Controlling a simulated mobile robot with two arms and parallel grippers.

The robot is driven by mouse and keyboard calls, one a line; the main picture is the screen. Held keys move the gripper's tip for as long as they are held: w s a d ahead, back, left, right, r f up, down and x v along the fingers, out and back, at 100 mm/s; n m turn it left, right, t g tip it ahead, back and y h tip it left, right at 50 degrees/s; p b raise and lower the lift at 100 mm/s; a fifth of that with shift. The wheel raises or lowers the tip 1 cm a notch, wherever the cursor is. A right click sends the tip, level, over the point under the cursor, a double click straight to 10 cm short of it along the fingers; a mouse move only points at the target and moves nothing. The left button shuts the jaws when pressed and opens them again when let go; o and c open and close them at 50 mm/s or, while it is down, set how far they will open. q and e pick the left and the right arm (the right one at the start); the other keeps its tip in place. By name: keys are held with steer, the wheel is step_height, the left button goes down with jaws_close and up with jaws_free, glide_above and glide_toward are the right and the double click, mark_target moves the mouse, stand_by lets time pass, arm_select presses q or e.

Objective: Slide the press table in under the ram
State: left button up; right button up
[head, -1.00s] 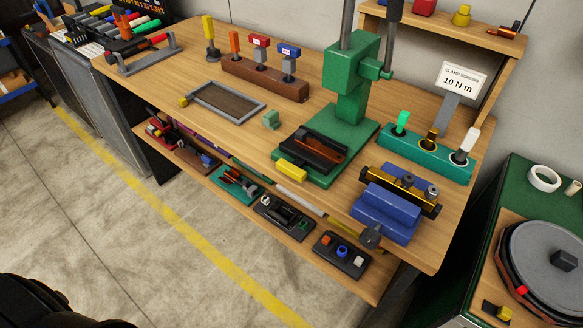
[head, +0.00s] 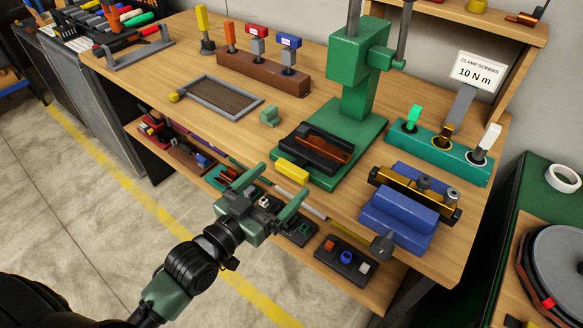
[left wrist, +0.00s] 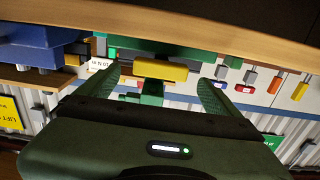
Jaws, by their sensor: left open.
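The green press (head: 356,100) stands on the bench with its column and ram upright. Its black press table (head: 313,150), with a brown-orange piece on it, sits on the green base toward the front edge. A yellow handle block (head: 292,171) is at the table's front; it also shows in the left wrist view (left wrist: 162,70), between the fingers but farther off. My left gripper (head: 280,188) is open and empty, in front of the bench edge and apart from the handle. In the left wrist view its fingers (left wrist: 162,88) are spread. My right gripper is not in view.
A blue vise-like block (head: 398,218) stands right of the press, and a teal holder (head: 440,152) behind it. A mesh-bottomed frame (head: 222,97) and a small green block (head: 270,116) lie to the left. A lower shelf (head: 365,292) holds several trays.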

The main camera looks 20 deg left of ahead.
mark_target(304, 158)
arm_select(q)
steer(key=x, duration=0.5)
steer(key=shift+w+p, duration=0.15)
steer(key=shift+p, duration=0.15)
jaws_close()
steer(key=p+x, duration=0.1)
steer(key=x, duration=0.6)
steer(key=shift+f, duration=0.1)
jaws_free()
